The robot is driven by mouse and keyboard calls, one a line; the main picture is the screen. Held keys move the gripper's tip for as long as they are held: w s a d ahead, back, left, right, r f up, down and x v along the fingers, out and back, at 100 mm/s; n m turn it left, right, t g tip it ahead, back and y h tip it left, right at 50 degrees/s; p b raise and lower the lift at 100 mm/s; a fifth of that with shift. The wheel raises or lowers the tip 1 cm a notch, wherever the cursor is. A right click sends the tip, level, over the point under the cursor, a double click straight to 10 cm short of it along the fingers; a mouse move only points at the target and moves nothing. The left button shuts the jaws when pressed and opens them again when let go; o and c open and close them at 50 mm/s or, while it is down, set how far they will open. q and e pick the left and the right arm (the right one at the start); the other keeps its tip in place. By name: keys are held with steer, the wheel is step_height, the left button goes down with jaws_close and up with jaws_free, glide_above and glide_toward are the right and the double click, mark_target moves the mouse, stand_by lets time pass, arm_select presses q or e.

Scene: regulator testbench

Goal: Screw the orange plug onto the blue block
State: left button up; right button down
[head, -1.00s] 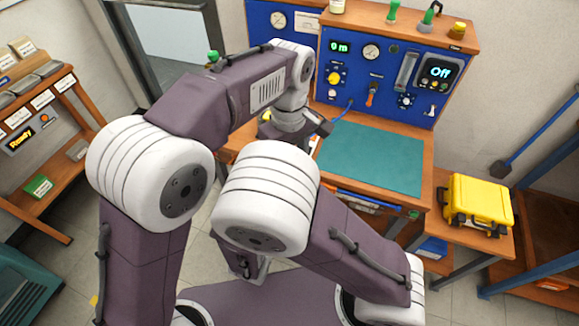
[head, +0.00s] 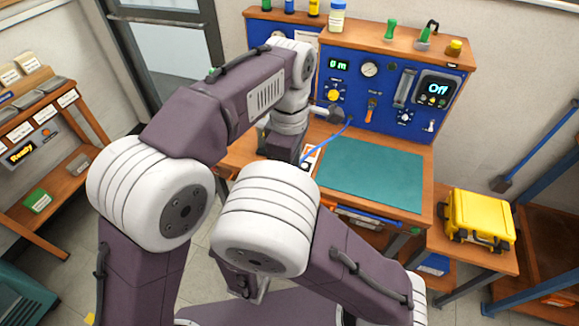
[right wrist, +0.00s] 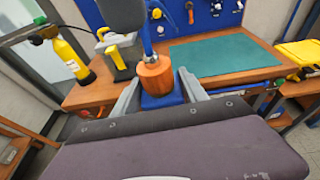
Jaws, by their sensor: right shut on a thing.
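In the right wrist view the orange plug (right wrist: 155,76) is a short upright cylinder. It stands at the top of the blue block (right wrist: 161,101); I cannot tell whether it is threaded on or only resting there. My right gripper (right wrist: 158,84) has its two grey fingers on either side of the block and is shut on it. In the head view my left gripper (head: 284,147) points down at the bench's left part, its fingertips hidden. A dark part hangs just above the plug in the right wrist view. The plug and block are hidden in the head view.
The bench carries a green mat (head: 372,170), mostly clear, before a blue panel (head: 390,95) with gauges and knobs. A blue hose (head: 328,141) runs from the panel towards my left gripper. A yellow case (head: 480,217) stands right. A yellow bottle (right wrist: 70,58) stands left.

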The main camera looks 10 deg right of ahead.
arm_select(q)
step_height(320, 180, down, 8)
stand_by(0.5)
jaws_close()
steer(key=m, duration=0.3)
steer(key=shift+o, duration=0.5)
jaws_free()
